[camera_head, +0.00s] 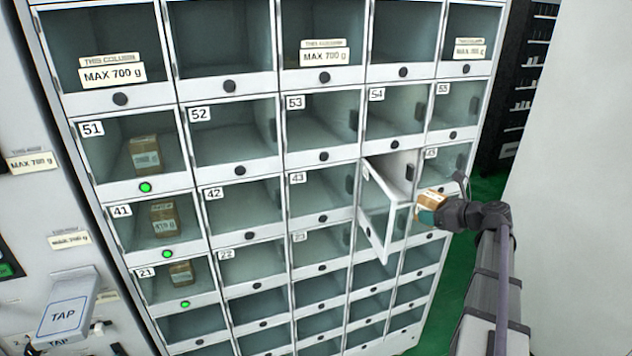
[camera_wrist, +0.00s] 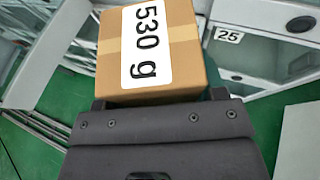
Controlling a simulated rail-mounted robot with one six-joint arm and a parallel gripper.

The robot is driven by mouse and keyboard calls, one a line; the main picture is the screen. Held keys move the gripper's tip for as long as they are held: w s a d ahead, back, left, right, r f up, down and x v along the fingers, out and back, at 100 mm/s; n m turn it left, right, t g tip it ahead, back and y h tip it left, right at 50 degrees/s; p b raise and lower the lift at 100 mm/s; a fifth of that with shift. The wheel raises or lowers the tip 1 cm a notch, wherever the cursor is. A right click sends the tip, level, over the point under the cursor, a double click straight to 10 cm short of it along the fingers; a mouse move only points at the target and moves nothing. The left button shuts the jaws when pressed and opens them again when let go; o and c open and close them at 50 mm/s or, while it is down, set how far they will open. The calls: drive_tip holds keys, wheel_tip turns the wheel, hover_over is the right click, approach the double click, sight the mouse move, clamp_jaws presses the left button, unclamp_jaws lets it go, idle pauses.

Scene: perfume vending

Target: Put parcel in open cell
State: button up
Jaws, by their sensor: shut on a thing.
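The parcel (camera_head: 432,202) is a small brown cardboard box with a white label. In the wrist view the parcel (camera_wrist: 185,60) reads "530 g". My gripper (camera_head: 436,212) is shut on it and holds it in the air in front of the cabinet, just right of the open door. My gripper (camera_wrist: 160,95) also shows in the wrist view, with its fingers at the parcel's sides. The open cell (camera_head: 402,168) is in the column under 54, with its door (camera_head: 385,212) swung outward to the left. The cell's number is not visible. The parcel is outside the cell.
Parcels stand in closed cells 51 (camera_head: 145,152), 41 (camera_head: 164,219) and 21 (camera_head: 181,273), each with a green light. The other closed cells look empty. A TAP terminal (camera_head: 66,308) is at the lower left. Green floor (camera_head: 455,290) is clear at right.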

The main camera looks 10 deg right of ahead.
drive_tip(key=shift+w+a, duration=0.25)
drive_tip(key=shift+a, duration=0.15)
drive_tip(key=w+a, duration=0.2)
drive_tip(key=w, duration=0.3)
drive_tip(key=w+a, duration=0.3)
drive_tip(key=w, duration=0.2)
drive_tip(key=w+a, duration=0.3)
drive_tip(key=w, duration=0.2)
drive_tip(key=shift+w+a, duration=0.25)
drive_tip(key=shift+w, duration=0.05)
drive_tip(key=shift+f+b, duration=0.25)
drive_tip(key=shift+b, duration=0.05)
drive_tip(key=o, duration=1.3)
drive_tip(key=shift+c, duration=0.2)
drive_tip(key=shift+r+p, duration=0.3)
drive_tip(key=shift+p, duration=0.05)
drive_tip(key=s+d, duration=0.6)
drive_tip(key=s, duration=0.5)
drive_tip(key=shift+s+d, duration=0.2)
drive_tip(key=shift+s, duration=0.05)
drive_tip(key=shift+r, duration=0.1)
